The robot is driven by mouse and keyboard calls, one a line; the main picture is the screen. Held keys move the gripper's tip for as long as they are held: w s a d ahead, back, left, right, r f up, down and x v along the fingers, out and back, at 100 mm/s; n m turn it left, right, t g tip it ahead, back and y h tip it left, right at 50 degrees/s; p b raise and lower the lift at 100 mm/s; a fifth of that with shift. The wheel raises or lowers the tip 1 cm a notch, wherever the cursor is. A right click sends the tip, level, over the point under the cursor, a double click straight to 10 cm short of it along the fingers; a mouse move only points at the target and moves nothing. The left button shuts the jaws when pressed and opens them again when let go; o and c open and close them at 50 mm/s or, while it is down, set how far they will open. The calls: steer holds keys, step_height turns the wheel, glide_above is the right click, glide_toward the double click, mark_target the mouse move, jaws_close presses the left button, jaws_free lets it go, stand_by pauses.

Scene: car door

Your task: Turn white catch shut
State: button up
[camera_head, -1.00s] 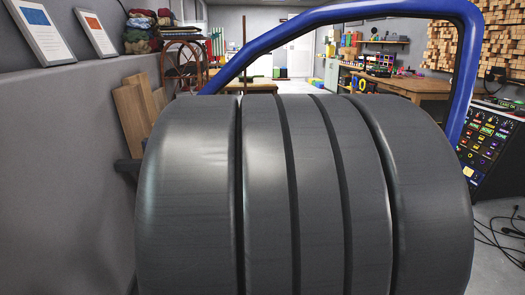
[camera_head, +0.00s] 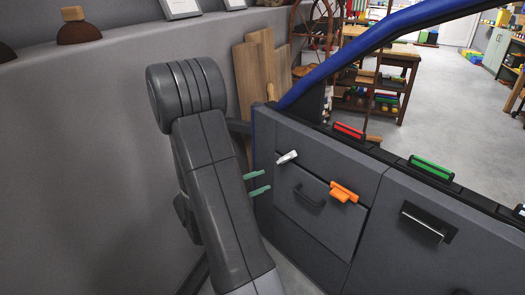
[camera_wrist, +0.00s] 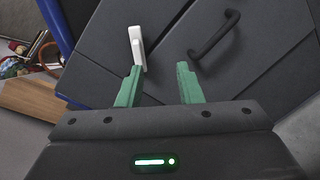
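The white catch (camera_head: 287,157) is a small lever on the grey inner panel of the car door (camera_head: 410,255), near the upper left corner of a compartment front. It points up and to the right in the head view. In the wrist view the white catch (camera_wrist: 136,45) lies just beyond the tip of the left finger; whether they touch I cannot tell. My gripper (camera_head: 268,182) has green fingers and faces the door, below and left of the catch. In the wrist view my gripper (camera_wrist: 160,72) is open, with nothing between its fingers.
A black handle (camera_head: 309,197) is below the catch, with an orange catch (camera_head: 343,192) to its right. Red (camera_head: 349,131) and green (camera_head: 431,167) handles line the door's top edge. The blue window frame (camera_head: 345,55) rises behind. A grey wall (camera_head: 70,160) stands left.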

mark_target(280, 161)
steer(key=shift+n+t, duration=0.6)
steer(key=shift+t, duration=0.3)
steer(key=w+d, duration=0.2)
steer(key=w, duration=0.1)
steer(key=w+d+b, duration=0.1)
steer(key=w+d, duration=0.1)
steer(key=w, duration=0.2)
steer(key=w+d+b, duration=0.1)
steer(key=w+d, duration=0.1)
steer(key=w, duration=0.2)
steer(key=shift+d+r, duration=0.25)
steer(key=shift+d, duration=0.05)
jaws_close()
